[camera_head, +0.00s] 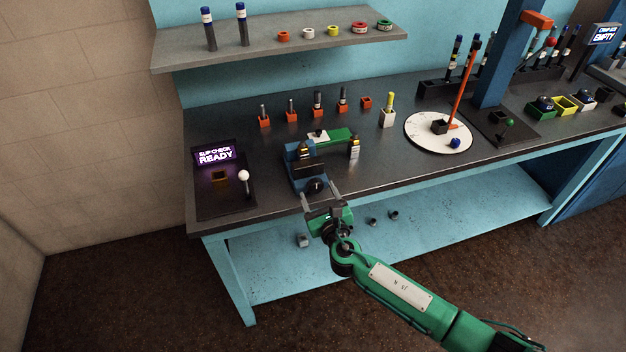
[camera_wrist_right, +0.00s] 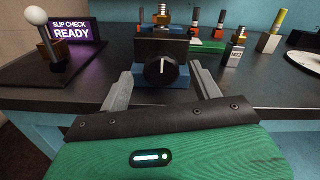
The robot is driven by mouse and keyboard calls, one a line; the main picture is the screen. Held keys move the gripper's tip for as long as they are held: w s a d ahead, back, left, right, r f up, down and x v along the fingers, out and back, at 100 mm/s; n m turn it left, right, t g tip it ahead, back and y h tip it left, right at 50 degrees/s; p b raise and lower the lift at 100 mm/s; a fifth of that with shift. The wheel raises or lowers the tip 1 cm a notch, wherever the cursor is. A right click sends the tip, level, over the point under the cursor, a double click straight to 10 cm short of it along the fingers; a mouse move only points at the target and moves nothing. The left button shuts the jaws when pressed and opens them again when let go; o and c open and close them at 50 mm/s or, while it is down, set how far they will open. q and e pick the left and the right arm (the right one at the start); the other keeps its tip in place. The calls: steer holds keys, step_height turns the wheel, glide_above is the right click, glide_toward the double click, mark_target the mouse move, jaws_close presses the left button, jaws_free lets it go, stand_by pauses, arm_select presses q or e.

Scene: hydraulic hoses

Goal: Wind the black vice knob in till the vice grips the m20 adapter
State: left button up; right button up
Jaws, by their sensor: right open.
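The blue and black vice (camera_head: 298,176) stands near the front edge of the bench. Its round black knob (camera_head: 315,186) faces me; in the right wrist view the knob (camera_wrist_right: 160,71) shows a white mark pointing upward. A brass threaded piece, apparently the m20 adapter (camera_wrist_right: 164,14), stands upright at the vice, its lower part hidden behind the black jaw. I cannot tell whether the jaws touch it. My right gripper (camera_head: 319,196) is open in front of the vice, its fingers on either side of the knob and apart from it. My left gripper is not in view.
A slip check station (camera_head: 215,155) reading READY, with a white-balled lever (camera_head: 244,176), stands left of the vice. A green piece (camera_head: 335,137) lies behind the vice, and a labelled block (camera_head: 354,147) stands to its right. The bench front (camera_head: 400,172) is clear.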

mark_target(316, 189)
steer(key=shift+x, duration=2.7)
steer(key=c, duration=1)
